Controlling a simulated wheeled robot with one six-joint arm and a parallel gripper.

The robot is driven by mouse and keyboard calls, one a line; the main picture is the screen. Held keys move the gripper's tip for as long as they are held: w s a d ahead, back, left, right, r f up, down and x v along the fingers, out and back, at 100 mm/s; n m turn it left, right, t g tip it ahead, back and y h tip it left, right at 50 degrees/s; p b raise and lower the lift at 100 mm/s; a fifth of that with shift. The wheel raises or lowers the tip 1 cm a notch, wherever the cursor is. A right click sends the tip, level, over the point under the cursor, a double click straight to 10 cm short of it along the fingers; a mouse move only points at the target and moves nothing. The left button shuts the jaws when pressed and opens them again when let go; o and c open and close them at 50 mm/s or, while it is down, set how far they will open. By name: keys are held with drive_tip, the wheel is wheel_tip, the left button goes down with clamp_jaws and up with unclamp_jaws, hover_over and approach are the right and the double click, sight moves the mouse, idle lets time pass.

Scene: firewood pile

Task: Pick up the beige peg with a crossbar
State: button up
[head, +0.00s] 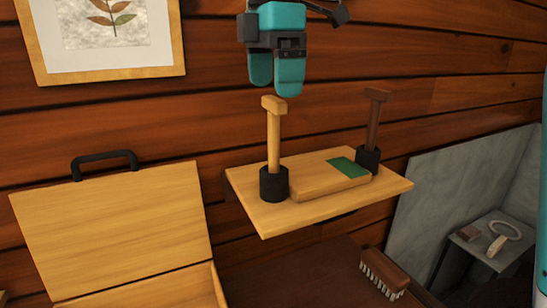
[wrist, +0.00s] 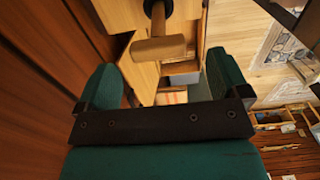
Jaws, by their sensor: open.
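The beige peg with a crossbar (head: 273,135) stands upright in a black round holder (head: 274,184) at the left of a small wooden wall shelf (head: 392,188). In the wrist view the peg's crossbar (wrist: 158,48) shows ahead of the fingers, between them in the picture. My gripper (head: 275,85) is open and empty, with teal fingers pointing down just above the crossbar. It also shows in the wrist view (wrist: 160,85). The peg is clear of the fingers as far as I can see. A dark brown peg with a crossbar (head: 374,130) stands in a second black holder (head: 368,160) at the shelf's right.
A wooden block with a green patch (head: 318,183) lies on the shelf between the holders. Below are an open wooden box with a black handle (head: 110,220) and a brush (head: 385,272). A plank wall (head: 215,110) stands close behind, with a framed leaf picture (head: 110,35).

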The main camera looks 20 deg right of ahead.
sight(274, 111)
drive_tip(key=shift+w+d+f+b, duration=0.1)
drive_tip(key=shift+f+b, duration=2.55)
drive_tip(key=shift+f, duration=0.25)
drive_tip(key=shift+r, duration=0.1)
drive_tip(key=c, duration=1)
